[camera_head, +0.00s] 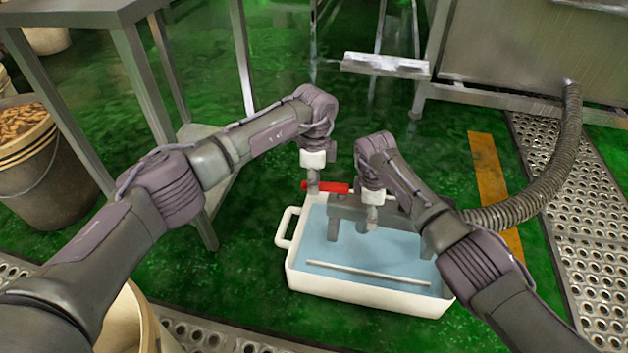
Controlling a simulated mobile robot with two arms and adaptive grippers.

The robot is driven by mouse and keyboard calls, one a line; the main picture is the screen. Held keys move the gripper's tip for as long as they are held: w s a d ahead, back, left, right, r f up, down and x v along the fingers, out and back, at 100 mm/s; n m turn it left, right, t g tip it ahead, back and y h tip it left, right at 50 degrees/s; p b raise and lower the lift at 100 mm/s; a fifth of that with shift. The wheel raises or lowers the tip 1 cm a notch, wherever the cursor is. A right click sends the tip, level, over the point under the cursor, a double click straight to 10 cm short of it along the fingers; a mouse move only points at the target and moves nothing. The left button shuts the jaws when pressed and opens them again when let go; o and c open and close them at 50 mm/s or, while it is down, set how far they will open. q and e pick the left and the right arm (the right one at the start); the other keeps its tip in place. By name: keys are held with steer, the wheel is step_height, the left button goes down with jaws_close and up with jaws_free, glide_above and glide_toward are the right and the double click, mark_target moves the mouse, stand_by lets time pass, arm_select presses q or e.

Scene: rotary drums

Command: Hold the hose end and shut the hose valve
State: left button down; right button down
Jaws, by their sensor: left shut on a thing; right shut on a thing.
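The hose (545,190) is ribbed and grey and curves from the metal machine down behind my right arm. Its grey metal end fitting (345,212) is over the white tub (370,299). The hose valve has a red handle (330,188) lying roughly level at the tub's back left. My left gripper (313,184) is shut at the left end of the red handle. My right gripper (372,215) is shut on the grey fitting, pointing down. The fingers are small here, and the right arm hides the joint between hose and fitting.
The tub holds bluish water and a thin pale rod (368,275). A metal table (75,8) with legs stands at the left, near a brown-filled bucket (50,195). A steel machine (530,50) is at the back right. Perforated metal grating (590,210) borders the wet green floor.

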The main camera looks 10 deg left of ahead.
arm_select(q)
steer(key=shift+s, duration=0.1)
arm_select(e)
steer(key=shift+w+r, duration=0.1)
stand_by(0.3)
steer(key=shift+a, duration=0.15)
arm_select(q)
steer(key=s+d+n, duration=0.1)
steer(key=n, duration=0.2)
steer(key=s+d+n, duration=0.1)
steer(key=s+n, duration=0.1)
steer(key=n, duration=0.1)
steer(key=s+d+n, duration=0.1)
steer(key=s+n, duration=0.1)
steer(key=n, duration=0.1)
steer(key=shift+r+n, duration=0.15)
steer(key=shift+n, duration=0.55)
stand_by(0.3)
